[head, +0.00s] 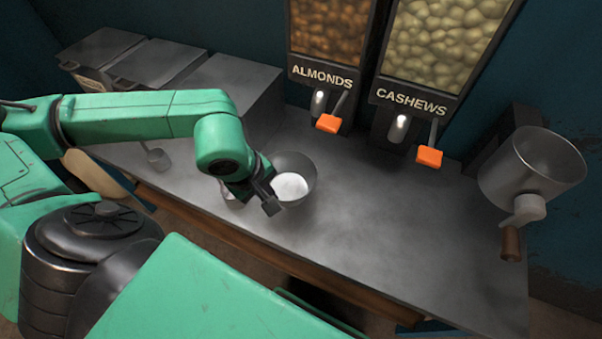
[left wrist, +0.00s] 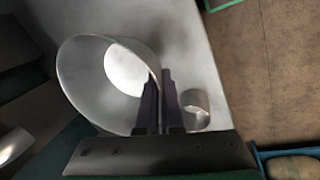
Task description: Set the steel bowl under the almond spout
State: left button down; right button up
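The steel bowl (head: 309,172) is at the middle of the counter, with a round white patch inside. It also shows in the left wrist view (left wrist: 82,85). The almond spout (head: 319,102) is on the wall dispenser labelled ALMONDS, behind the bowl and slightly right of it; the bowl is in front of it, not directly below. My left gripper (head: 266,199) is at the bowl's near left side. In the left wrist view its fingers (left wrist: 161,100) are close together, with the bowl's rim between them. My right gripper is not in view.
An orange lever (head: 329,123) hangs beside the almond spout. The cashew dispenser (head: 412,101) is to its right. A steel grinder (head: 533,165) with a crank stands at the right. Lidded bins (head: 170,65) stand at the left. A small cup (left wrist: 196,103) is beside the bowl. The counter's right part is clear.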

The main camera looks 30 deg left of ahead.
aim_at(281, 190)
pick_arm(q)
jog(key=w+p, duration=0.2)
jog(key=w, duration=0.1)
jog(key=shift+r+p, duration=0.15)
jog(key=shift+p, duration=0.15)
jog(key=w+p, duration=0.3)
jog(key=w, duration=0.8)
jog(key=f, duration=0.4)
jog(key=f+p, duration=0.1)
jog(key=f, duration=0.1)
jog(key=shift+w+a+f, duration=0.3)
jog(key=shift+a+f, duration=0.1)
jog(key=shift+w+f, duration=0.2)
jog(key=shift+f, duration=0.15)
jog(key=shift+s+f, duration=0.1)
jog(key=shift+f, duration=0.05)
jog(key=c, duration=1.1)
grip_release()
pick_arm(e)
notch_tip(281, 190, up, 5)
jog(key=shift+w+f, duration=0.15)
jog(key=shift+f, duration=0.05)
